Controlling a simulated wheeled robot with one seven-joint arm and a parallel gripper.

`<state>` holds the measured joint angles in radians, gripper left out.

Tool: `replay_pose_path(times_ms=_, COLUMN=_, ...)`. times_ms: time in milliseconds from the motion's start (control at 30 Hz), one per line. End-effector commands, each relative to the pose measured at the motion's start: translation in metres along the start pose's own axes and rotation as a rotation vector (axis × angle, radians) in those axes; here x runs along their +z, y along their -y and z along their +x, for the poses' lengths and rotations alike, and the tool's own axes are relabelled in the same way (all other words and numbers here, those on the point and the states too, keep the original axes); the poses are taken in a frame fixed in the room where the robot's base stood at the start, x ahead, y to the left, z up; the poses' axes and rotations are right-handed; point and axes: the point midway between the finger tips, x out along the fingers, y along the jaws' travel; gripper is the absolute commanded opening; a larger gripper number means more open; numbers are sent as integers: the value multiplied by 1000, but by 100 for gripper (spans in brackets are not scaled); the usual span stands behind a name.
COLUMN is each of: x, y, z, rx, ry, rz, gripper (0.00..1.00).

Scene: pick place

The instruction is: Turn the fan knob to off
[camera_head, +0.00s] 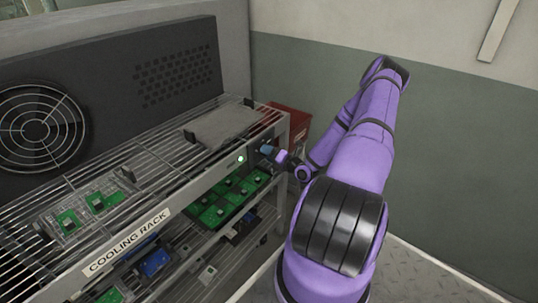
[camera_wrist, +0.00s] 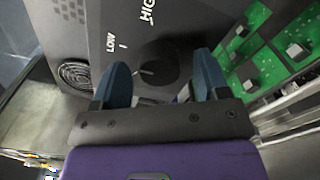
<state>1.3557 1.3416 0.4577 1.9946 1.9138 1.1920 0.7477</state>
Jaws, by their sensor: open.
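The fan knob (camera_wrist: 160,62) is a round black dial on a dark panel in the wrist view. The labels LOW and HIGH are printed above and left of it, and a short pale mark shows on the knob's lower left. No OFF label can be read. My gripper (camera_wrist: 163,72) is open, with one blue finger on each side of the knob; whether they touch it I cannot tell. In the head view my gripper (camera_head: 268,151) is at the right end of the cooling rack, and the knob cannot be made out there.
The cooling rack (camera_head: 127,241) holds green circuit boards (camera_head: 229,193) on several levels. A lit green light (camera_head: 240,158) is on its front. A large round fan (camera_head: 40,128) sits in the dark panel behind. A red bin (camera_head: 297,122) stands beyond the rack's right end, near the wall.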

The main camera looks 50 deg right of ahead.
Motion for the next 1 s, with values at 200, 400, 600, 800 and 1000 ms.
replay_pose_path(times_ms=200, x=0, y=0, z=0, rx=0, ry=0, rz=0, gripper=68)
replay_pose_path(times_ms=400, x=0, y=0, z=0, rx=0, ry=0, rz=0, gripper=27)
replay_pose_path(times_ms=600, x=0, y=0, z=0, rx=0, ry=0, rz=-4, gripper=19)
replay_pose_path(times_ms=800, x=0, y=0, z=0, rx=0, ry=0, rz=-47, gripper=19)
replay_pose_path(times_ms=1000, x=0, y=0, z=1, rx=0, ry=-1, rz=-161, gripper=19)
